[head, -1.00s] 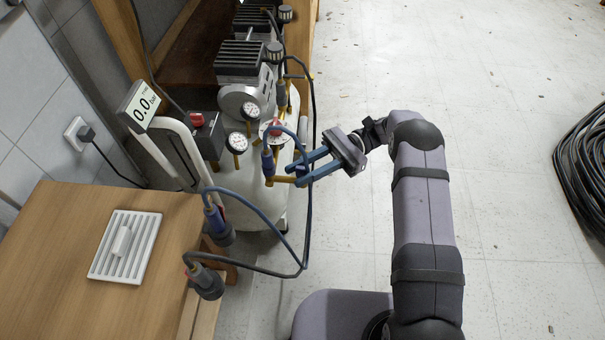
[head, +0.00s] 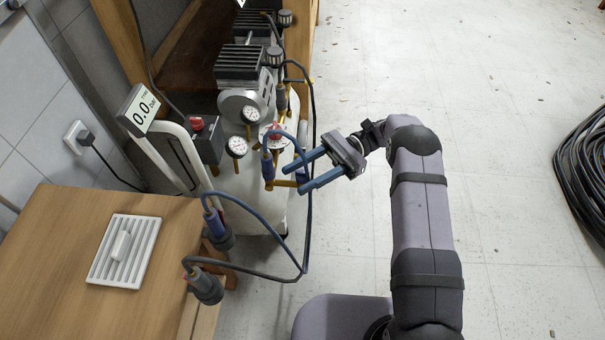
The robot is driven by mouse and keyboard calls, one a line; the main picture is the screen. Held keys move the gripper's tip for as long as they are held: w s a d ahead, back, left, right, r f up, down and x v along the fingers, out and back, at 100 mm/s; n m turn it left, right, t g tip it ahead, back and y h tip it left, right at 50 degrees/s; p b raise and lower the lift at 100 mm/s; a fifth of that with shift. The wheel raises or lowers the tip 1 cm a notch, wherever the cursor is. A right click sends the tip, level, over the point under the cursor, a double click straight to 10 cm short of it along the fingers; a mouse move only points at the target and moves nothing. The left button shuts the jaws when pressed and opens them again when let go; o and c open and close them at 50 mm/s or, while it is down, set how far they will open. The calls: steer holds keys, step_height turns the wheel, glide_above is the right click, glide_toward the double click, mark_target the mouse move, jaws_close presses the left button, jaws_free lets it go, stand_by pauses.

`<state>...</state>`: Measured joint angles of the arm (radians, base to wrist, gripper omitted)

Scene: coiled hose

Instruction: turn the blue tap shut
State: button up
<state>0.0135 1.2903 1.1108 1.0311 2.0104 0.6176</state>
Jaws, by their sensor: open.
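My gripper (head: 293,181) is open, with its two blue fingers pointing left toward the brass pipework at the front of the compressor. A small blue piece (head: 301,177), which looks like the blue tap's handle, shows between the fingertips beside a brass fitting (head: 284,183). It is small and partly hidden by the fingers, so I cannot tell its turn or whether a finger touches it. A blue-sleeved hose coupling (head: 267,166) stands upright just left of the fingertips.
The compressor (head: 240,105) carries gauges (head: 236,146) and a red knob (head: 196,123). Hoses loop close to my fingers, down to couplings (head: 205,284) by the wooden bench (head: 60,290). A coiled black hose (head: 585,165) lies far right.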

mark_target(302, 172)
steer(key=shift+r+p, duration=5)
steer(key=shift+p, duration=0.05)
